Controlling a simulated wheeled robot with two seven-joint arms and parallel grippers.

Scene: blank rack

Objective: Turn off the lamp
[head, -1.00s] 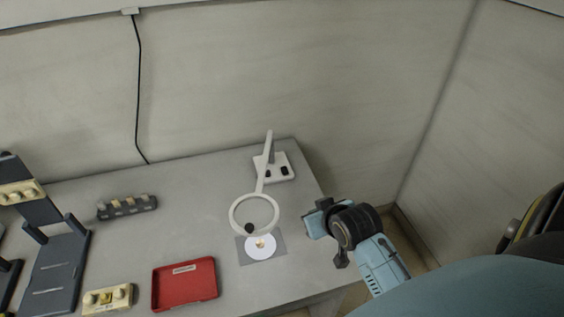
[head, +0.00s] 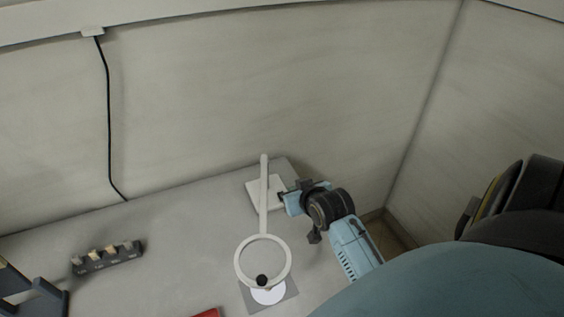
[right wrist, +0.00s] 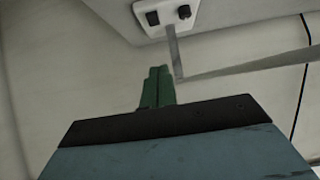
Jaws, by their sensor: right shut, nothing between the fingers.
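The white lamp (head: 264,222) stands at the back right of the grey table, with a ring head (head: 239,262) on a slim arm. Its flat white base (head: 254,189) is partly hidden by my right gripper in the head view. In the right wrist view, the base (right wrist: 165,28) shows two black switches (right wrist: 168,16) at the top. My right gripper (head: 281,198) is at the right side of the base. Its green fingers (right wrist: 158,86) are shut and empty, pointing towards the base; contact cannot be told. My left gripper is out of view.
A white disc (head: 268,295) lies on a grey mat under the ring. A dark rack with several pegs (head: 106,257) stands at left, and a red tray's corner (head: 207,313) shows at the bottom. A black cable (head: 108,120) hangs on the wall behind.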

